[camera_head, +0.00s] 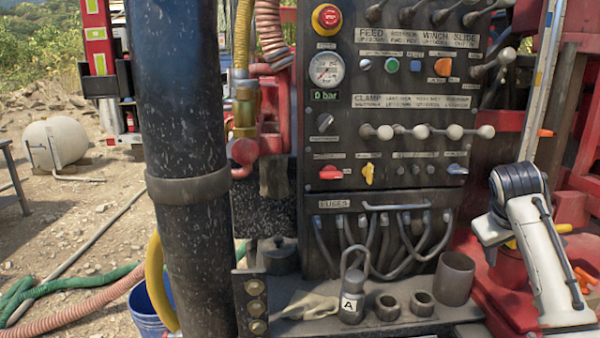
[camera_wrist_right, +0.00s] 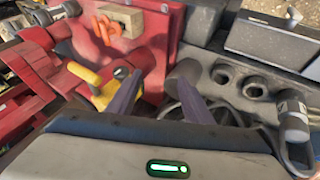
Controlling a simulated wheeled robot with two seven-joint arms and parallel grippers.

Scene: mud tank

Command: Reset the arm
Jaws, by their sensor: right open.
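My right arm enters the head view from the lower right, white with dark joints. My right gripper (camera_head: 492,228) is at the right of the control panel, to the right of the grey cup. In the right wrist view its two dark fingers (camera_wrist_right: 155,95) are apart with nothing held between them. My left gripper is not in view.
The control panel (camera_head: 390,185) has levers, knobs, a gauge reading 0 bar and a red button. On its ledge stand a grey cup (camera_head: 455,278), a padlock-like item marked A (camera_head: 352,308), rings (camera_head: 388,307) and a glove (camera_head: 310,305). A thick dark pipe (camera_head: 190,170) stands left.

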